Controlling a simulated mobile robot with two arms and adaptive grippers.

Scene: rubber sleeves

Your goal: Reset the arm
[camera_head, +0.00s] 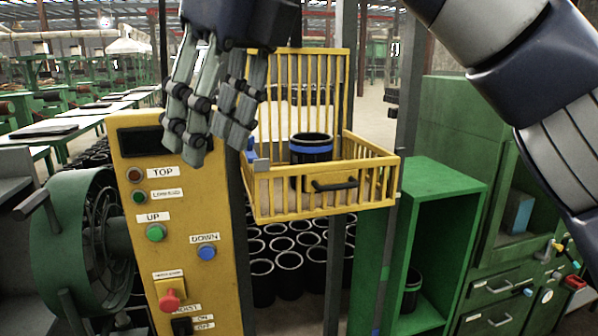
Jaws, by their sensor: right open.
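My right gripper (212,128) hangs from the top of the head view, left of centre, with its grey jointed fingers pointing down. Its fingers are apart and I see nothing between them. It shows in front of the upper part of the yellow control panel and the left side of the yellow basket. A dark and silver link of my right arm crosses the upper right of the view. The part joining that link to the gripper is out of frame. My left gripper is not in view.
A yellow barred basket (262,200) holds a black sleeve with a blue band (311,148). Several black sleeves (289,275) stand below it. The yellow control panel (178,225) has buttons and a red knob. A green cabinet (447,180) stands at right, a green fan (85,245) at left.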

